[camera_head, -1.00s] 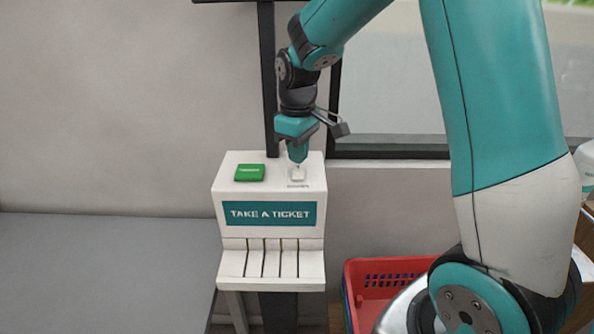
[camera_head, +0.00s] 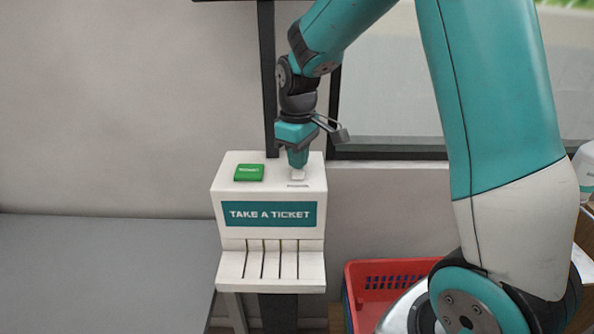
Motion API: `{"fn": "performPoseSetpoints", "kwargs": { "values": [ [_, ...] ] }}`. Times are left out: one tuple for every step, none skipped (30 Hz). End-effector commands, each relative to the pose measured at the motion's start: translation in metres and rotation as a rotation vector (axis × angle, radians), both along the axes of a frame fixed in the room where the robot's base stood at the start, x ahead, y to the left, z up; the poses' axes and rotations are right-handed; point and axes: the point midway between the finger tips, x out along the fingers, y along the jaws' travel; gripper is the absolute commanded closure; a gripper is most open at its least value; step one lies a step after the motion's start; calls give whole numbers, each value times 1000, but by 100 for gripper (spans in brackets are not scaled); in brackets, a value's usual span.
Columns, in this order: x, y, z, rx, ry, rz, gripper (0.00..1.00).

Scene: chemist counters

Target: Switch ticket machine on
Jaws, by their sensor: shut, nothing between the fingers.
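The white ticket machine (camera_head: 230,262) stands in the middle, with a teal "TAKE A TICKET" sign (camera_head: 269,214) on its front. On its top are a green button (camera_head: 249,172) at the left and a small white switch (camera_head: 298,177) at the right. My gripper (camera_head: 298,165) points down over the white switch, shut and empty. Its fingertips are at or just above the switch; I cannot tell whether they touch. The tip hides the back part of the switch, and its setting is too small to read.
A grey seat or counter (camera_head: 100,275) fills the lower left. A red basket (camera_head: 380,276) stands low to the right of the machine. A dark post (camera_head: 268,80) rises behind it, beside a window (camera_head: 395,90). My arm covers the right side.

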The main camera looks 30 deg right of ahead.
Motion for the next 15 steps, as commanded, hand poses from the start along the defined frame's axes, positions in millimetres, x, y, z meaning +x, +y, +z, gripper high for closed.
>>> {"fn": "performPoseSetpoints", "kwargs": {
  "values": [
    [0,0,-2,0,1,0,100],
    [0,0,-2,0,1,0,100],
    [0,0,-3,0,1,0,100],
    [0,0,-3,0,1,0,100],
    [0,0,-4,0,1,0,100],
    [0,0,-4,0,2,0,100],
    [0,0,-5,0,2,0,100],
    [0,0,-4,0,2,0,100],
    [0,0,-4,0,2,0,100],
    [0,0,-3,0,2,0,100],
    [0,0,-2,0,2,0,100],
    [0,0,0,0,2,0,100],
    [0,0,2,0,2,0,100],
    [0,0,4,0,2,0,100],
    [0,0,7,0,1,0,100]
  ]
}}
